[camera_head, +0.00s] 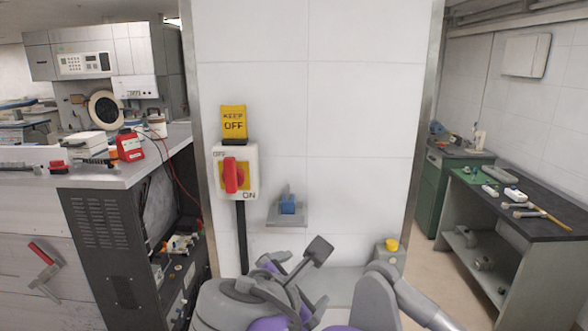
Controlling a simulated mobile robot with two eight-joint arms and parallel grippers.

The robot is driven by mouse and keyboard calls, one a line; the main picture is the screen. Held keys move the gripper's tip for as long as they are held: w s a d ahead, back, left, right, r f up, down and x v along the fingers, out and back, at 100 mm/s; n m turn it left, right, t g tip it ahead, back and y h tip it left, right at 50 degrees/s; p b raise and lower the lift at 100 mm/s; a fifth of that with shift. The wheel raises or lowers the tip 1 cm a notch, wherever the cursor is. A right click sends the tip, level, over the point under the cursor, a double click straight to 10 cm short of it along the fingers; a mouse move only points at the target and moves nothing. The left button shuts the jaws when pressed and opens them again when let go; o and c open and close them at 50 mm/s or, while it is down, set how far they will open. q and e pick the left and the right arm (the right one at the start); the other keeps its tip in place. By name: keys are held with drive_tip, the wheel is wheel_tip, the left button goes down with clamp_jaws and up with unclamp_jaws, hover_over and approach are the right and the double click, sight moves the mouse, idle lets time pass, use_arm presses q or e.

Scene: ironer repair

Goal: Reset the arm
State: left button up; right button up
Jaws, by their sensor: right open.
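My right arm shows at the bottom centre, folded, with grey and purple links. My right gripper (296,264) is in front of the white wall panel (345,150), below the small wall shelf. It is open, with a dark grey paddle-like finger raised, and I see nothing held in it. Its links partly overlap each other, so the jaws are hard to make out. My left gripper is not in view.
A red rotary switch (233,176) under a yellow "KEEP OFF" tag (234,124) is on the panel. Open black cabinet (101,235) stands left; dark-topped workbench (556,233) with tools stands right.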

drive_tip(key=s+d+f+m+g+y, duration=0.1)
drive_tip(key=s+d+f+m+g, duration=0.1)
drive_tip(key=s+d+f+m, duration=0.3)
drive_tip(key=s+d+f+m+g+y, duration=0.1)
drive_tip(key=s+d+f+m, duration=0.4)
drive_tip(key=f+m, duration=0.6)
drive_tip(key=s+d+f+m+g+y, duration=0.2)
drive_tip(key=s+d+f+m, duration=0.3)
drive_tip(key=f, duration=1.3)
drive_tip(key=d+m+g, duration=0.1)
drive_tip(key=m, duration=0.2)
drive_tip(key=shift+d+f+m, duration=0.25)
drive_tip(key=shift+d+m, duration=0.05)
